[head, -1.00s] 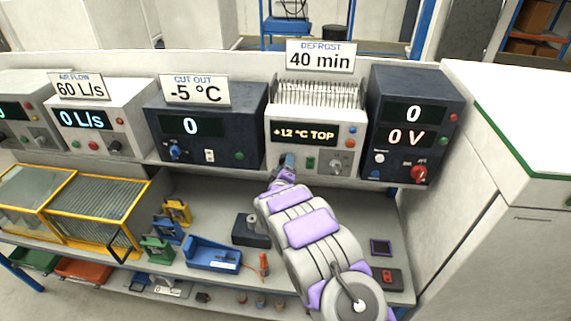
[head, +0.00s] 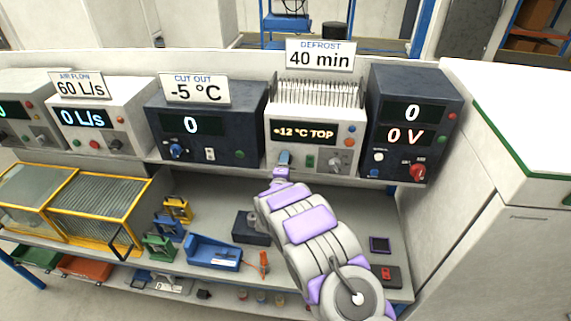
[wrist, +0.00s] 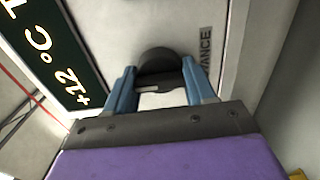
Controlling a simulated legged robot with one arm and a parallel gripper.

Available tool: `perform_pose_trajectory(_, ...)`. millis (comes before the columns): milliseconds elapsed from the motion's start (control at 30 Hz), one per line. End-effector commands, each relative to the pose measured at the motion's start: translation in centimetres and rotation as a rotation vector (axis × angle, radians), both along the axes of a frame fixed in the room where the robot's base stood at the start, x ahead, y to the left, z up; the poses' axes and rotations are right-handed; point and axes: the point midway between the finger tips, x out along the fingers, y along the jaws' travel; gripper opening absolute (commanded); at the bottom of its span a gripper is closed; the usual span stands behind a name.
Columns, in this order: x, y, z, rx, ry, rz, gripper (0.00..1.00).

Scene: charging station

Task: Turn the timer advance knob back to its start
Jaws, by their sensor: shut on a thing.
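The timer advance knob (wrist: 158,62) is a dark round knob on a pale panel in the wrist view. A label ending in "VANCE" (wrist: 203,50) is printed to its right. My gripper (wrist: 159,72) has its two blue fingers on either side of the knob and is shut on it. In the head view my gripper (head: 284,160) is at the lower left of the white unit's front and hides the knob there. The unit's display (head: 304,132) reads "+12 °C TOP". A "DEFROST 40 min" sign (head: 320,56) stands above it.
A dark unit (head: 414,100) reading 0 and 0 V stands close on the right. Another dark unit (head: 204,122) is on the left. A green switch (head: 308,162) and a grey knob (head: 336,163) sit right of my gripper. A shelf with trays and tools lies below.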

Motion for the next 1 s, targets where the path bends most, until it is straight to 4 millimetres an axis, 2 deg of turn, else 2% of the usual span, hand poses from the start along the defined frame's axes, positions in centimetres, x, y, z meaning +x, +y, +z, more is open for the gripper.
perform_pose_trajectory(367,-0.12,0.29,-0.28,-0.008,0.005,0.006,0.24)
perform_pose_trajectory(400,-0.12,0.29,-0.28,-0.008,0.005,0.006,0.57)
perform_pose_trajectory(600,-0.13,0.21,-0.15,-0.006,0.003,0.005,0.76)
perform_pose_trajectory(667,-0.14,0.18,-0.11,-0.006,0.002,0.004,0.80)
perform_pose_trajectory(1000,-0.63,-0.10,0.03,-0.001,0.001,0.002,0.80)
